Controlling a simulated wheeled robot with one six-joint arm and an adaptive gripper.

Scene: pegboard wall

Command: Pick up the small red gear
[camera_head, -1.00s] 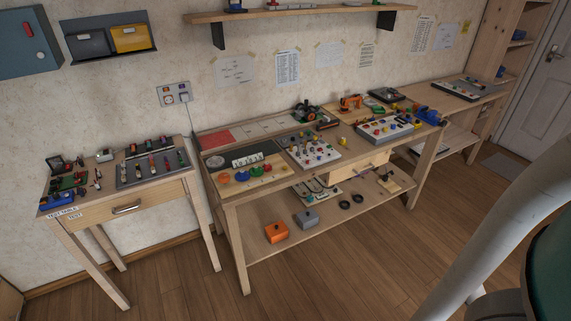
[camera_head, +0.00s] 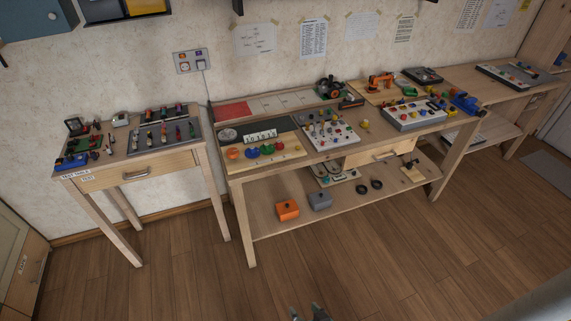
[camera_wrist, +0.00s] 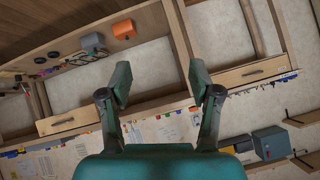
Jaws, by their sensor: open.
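A row of small coloured pieces lies on a light wooden board (camera_head: 262,163) at the left front of the middle workbench. A small red piece (camera_head: 280,146) at the right end of this row looks like the red gear, but it is too small to be sure. Beside it are blue, green and orange pieces. My gripper (camera_wrist: 160,84) is open and empty in the wrist view, its two fingers spread apart. Only its tips (camera_head: 308,313) show at the bottom of the head view, well short of the bench. The red gear cannot be made out in the wrist view.
The workbench's lower shelf (camera_head: 270,226) holds an orange box (camera_head: 287,210), a grey box (camera_head: 320,201) and black rings. A smaller drawer table (camera_head: 104,176) stands to the left. A peg tray (camera_head: 331,136) is right of the gears. The floor in front is clear.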

